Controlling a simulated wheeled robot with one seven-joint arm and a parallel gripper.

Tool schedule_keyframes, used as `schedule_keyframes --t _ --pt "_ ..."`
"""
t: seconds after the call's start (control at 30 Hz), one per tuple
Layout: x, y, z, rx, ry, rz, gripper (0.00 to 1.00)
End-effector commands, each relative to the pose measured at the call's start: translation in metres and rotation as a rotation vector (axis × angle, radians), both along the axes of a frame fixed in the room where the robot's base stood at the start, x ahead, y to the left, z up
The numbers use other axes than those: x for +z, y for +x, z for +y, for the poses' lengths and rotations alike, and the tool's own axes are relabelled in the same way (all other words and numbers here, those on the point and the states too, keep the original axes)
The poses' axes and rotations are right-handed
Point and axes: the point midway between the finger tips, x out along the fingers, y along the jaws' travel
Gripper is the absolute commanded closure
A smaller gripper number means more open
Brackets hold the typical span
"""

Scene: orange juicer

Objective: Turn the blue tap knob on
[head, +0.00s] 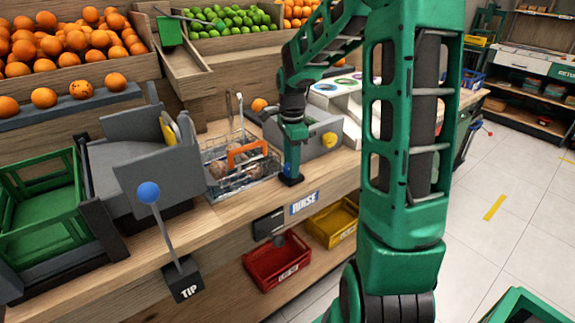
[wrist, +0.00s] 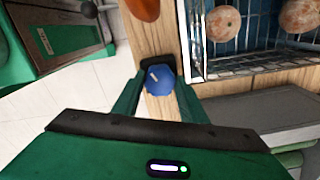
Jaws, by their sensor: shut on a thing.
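The blue tap knob (wrist: 159,80) sits between the two fingers of my gripper (wrist: 157,92) in the wrist view, with a pale mark on its top. The fingers are closed on its sides. In the head view my gripper (head: 291,168) points down at the counter's front edge, over a small black base (head: 291,181). Only a bit of blue (head: 287,169) shows there, the rest being hidden by the fingers. A blue RINSE sign (head: 304,204) is on the counter front below.
A wire basket (head: 213,150) with brownish fruit stands in the sink just left of my gripper. A grey machine with a yellow knob (head: 329,140) is to the right. A blue-ended TIP lever (head: 148,193) stands at left. Red (head: 281,283) and yellow (head: 322,239) crates sit below.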

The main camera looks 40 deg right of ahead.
Motion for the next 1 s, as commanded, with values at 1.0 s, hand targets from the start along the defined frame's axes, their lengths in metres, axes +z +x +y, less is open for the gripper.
schedule_keyframes --t 1.0 --pt "0.0020 0.0035 -0.0014 0.924 -0.006 -0.008 0.84"
